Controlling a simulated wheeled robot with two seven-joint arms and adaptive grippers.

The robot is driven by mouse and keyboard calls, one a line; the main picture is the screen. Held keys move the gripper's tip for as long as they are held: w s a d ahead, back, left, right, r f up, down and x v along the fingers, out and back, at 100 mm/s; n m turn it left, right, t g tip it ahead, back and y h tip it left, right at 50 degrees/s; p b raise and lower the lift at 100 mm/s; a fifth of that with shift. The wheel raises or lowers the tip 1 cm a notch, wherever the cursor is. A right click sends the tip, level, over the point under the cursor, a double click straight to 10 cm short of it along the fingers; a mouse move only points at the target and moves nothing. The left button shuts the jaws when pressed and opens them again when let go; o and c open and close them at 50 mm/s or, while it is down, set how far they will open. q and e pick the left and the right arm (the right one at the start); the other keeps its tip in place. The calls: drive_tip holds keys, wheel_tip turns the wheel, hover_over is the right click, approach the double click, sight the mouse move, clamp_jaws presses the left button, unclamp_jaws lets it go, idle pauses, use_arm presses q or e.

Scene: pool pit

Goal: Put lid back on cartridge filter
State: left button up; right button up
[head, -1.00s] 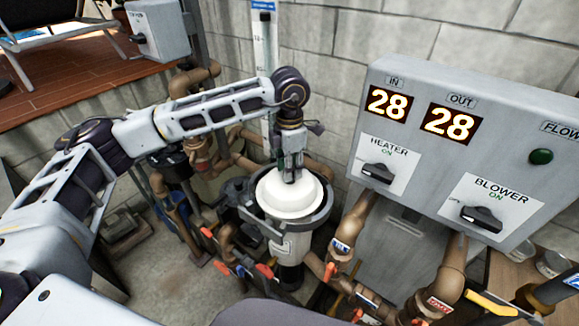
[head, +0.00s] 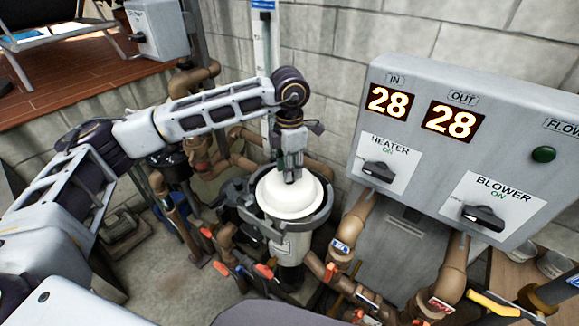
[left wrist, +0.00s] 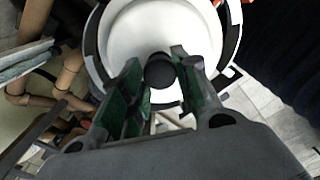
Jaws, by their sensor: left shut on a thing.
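The white round lid (head: 289,203) sits at the top of the cartridge filter (head: 292,246), inside its dark ring collar (head: 322,212). I cannot tell whether it is fully seated. My left gripper (head: 290,180) comes down from above and is shut on the lid's dark knob. In the left wrist view the two green-lined fingers (left wrist: 160,85) stand on either side of the round black knob (left wrist: 160,70), with the white lid (left wrist: 160,30) beyond it. The gripper hides part of the lid's middle. My right gripper is not in view.
A grey control box (head: 470,150) with heater and blower knobs stands to the right. Brown pipes (head: 355,225) with red-handled valves (head: 264,271) surround the filter. A block wall (head: 330,60) is close behind. Bare floor (head: 165,265) shows at the left.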

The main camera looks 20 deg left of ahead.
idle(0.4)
use_arm(q)
drive_tip(key=o, duration=1.1)
drive_tip(key=shift+o, duration=0.4)
drive_tip(key=shift+r, duration=0.2)
drive_tip(key=shift+r+p, duration=1.15)
drive_tip(key=shift+r, duration=2.15)
drive_tip(key=shift+c, duration=0.4)
clamp_jaws()
